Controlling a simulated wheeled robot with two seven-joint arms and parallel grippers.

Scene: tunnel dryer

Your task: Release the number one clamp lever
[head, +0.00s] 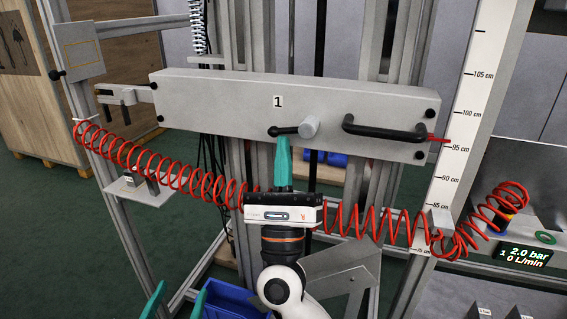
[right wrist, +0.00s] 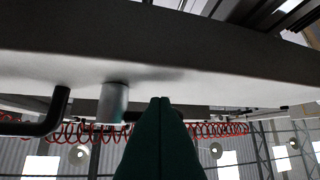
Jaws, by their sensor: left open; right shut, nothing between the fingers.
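The number one clamp lever (head: 287,130) is a short black lever with a ball end, on a grey cylindrical hub (head: 309,126) at the front of the grey beam (head: 215,100). It lies nearly level, its ball pointing left, below the label "1" (head: 277,101). My right gripper (head: 284,140) has its teal fingers shut and empty, pointing up with the tips just under the lever; I cannot tell whether they touch. My left gripper (head: 176,300) is open at the bottom left.
A black handle (head: 385,132) is fixed on the beam right of the hub. A coiled red hose (head: 165,170) hangs across the frame, passing by my right gripper. A scale post (head: 470,120) stands right, near a pressure display (head: 524,255). A blue bin (head: 235,302) is below.

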